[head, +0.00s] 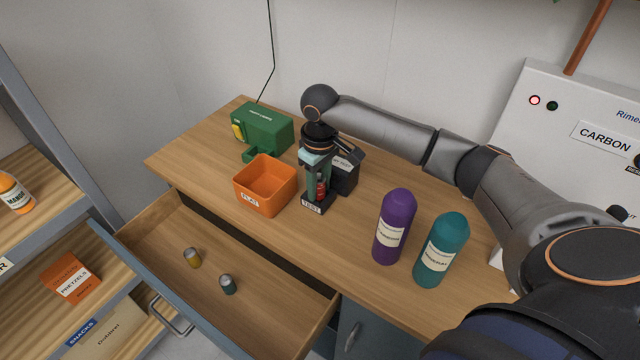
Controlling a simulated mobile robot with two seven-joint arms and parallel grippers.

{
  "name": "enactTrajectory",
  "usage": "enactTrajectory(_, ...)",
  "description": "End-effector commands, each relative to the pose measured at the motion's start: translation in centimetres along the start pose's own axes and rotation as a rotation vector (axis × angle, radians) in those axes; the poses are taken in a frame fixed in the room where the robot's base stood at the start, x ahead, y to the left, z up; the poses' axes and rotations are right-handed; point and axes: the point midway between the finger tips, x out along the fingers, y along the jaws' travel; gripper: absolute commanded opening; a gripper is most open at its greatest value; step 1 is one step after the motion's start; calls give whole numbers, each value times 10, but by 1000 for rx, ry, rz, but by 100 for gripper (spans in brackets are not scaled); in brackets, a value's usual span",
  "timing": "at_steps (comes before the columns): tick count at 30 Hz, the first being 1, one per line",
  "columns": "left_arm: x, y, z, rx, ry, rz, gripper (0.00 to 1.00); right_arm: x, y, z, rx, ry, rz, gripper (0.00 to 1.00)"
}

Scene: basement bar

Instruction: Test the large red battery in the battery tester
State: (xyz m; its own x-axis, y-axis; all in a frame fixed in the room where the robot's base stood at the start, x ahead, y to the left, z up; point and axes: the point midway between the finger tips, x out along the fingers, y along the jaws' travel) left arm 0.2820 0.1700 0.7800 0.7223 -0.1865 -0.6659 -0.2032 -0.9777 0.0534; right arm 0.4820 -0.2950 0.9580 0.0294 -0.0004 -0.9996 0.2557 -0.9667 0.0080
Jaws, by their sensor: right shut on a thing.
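The large red battery (322,190) shows as a small red patch low in the battery tester (313,208), a dark stand with a "TEST" label at its front. My right gripper (317,181) points down over the tester and is shut on the red battery. The fingers and the tester hide most of the battery, so I cannot tell if it is fully seated. My left gripper is not in view.
An orange "FLAT" bin (265,180) stands left of the tester, a black box (346,172) right behind it. A green machine (264,128) is at the back left. Purple (394,226) and teal (441,249) bottles stand right. The open drawer (160,240) holds yellow (193,258) and teal (228,285) batteries.

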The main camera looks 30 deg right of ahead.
Motion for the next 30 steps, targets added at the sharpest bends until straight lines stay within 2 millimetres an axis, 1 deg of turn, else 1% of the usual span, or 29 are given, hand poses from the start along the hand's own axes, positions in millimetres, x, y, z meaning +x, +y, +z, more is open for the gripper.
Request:
enactTrajectory(1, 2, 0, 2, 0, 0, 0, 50, 20, -5, 6, 0, -24, -2, 0)
enactTrajectory(2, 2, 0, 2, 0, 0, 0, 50, 20, -5, 6, 0, -24, -2, 42)
enactTrajectory(11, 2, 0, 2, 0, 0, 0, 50, 20, -5, 6, 1, -24, -3, 75)
enactTrajectory(17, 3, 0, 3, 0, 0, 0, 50, 19, -5, 6, 1, -24, -5, 75)
enactTrajectory(20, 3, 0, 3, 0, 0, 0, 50, 10, -6, 6, 0, -20, -6, 75)
enactTrajectory(23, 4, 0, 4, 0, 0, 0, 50, -7, -6, 6, -2, -16, -5, 75)
enactTrajectory(30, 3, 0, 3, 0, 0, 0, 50, -70, -2, 6, 2, 1, 4, 75)
